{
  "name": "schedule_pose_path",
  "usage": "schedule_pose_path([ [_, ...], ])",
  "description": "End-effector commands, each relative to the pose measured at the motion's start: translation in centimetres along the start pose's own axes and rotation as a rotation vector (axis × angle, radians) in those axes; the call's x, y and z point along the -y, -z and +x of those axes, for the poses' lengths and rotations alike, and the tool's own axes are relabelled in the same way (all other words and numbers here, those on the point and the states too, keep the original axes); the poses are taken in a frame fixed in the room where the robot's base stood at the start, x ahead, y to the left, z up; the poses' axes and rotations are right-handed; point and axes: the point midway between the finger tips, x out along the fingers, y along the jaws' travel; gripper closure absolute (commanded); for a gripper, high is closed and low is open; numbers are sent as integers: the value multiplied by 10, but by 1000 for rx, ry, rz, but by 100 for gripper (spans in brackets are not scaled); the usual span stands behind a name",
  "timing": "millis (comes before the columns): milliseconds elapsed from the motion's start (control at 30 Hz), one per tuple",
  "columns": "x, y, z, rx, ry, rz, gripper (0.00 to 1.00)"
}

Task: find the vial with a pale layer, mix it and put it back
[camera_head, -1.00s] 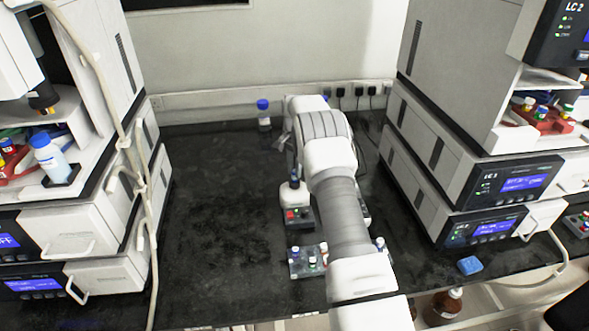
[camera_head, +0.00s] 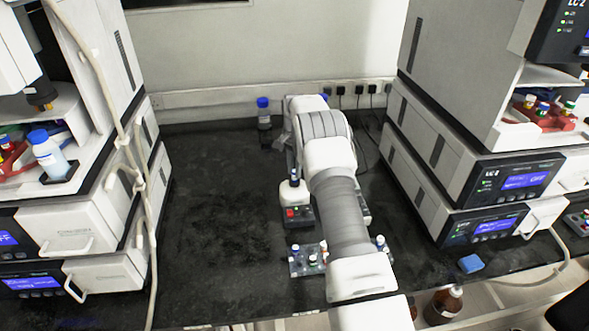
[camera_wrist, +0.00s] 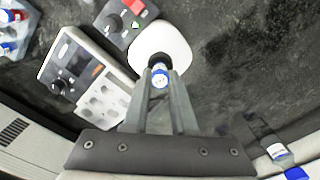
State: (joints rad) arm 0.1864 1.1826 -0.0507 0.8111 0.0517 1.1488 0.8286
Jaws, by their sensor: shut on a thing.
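A vial (camera_wrist: 160,76) with a white-topped, blue-edged cap is between my gripper's fingertips (camera_wrist: 160,84) in the wrist view. My gripper is shut on it. The vial is at the dark cup (camera_wrist: 159,61) on the round white head of the mixer (camera_wrist: 160,40); its lower part is hidden, so I cannot tell whether it touches the cup or see its layers. The mixer (camera_head: 291,200), with a red switch on its front, also shows in the head view. A vial rack (camera_head: 300,262) with several capped vials stands in front of it, partly behind my arm.
A white block with wells and a small display (camera_wrist: 85,78) stands beside the mixer. A blue-capped bottle (camera_head: 264,118) stands at the back. Instrument stacks flank the bench; a blue sponge-like block (camera_head: 470,264) lies at the right. The bench's left-middle is clear.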

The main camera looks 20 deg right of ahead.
Motion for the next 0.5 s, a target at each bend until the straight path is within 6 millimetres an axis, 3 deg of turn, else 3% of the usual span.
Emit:
schedule_pose_path([
  [500,0,0,8,0,0,0,100],
])
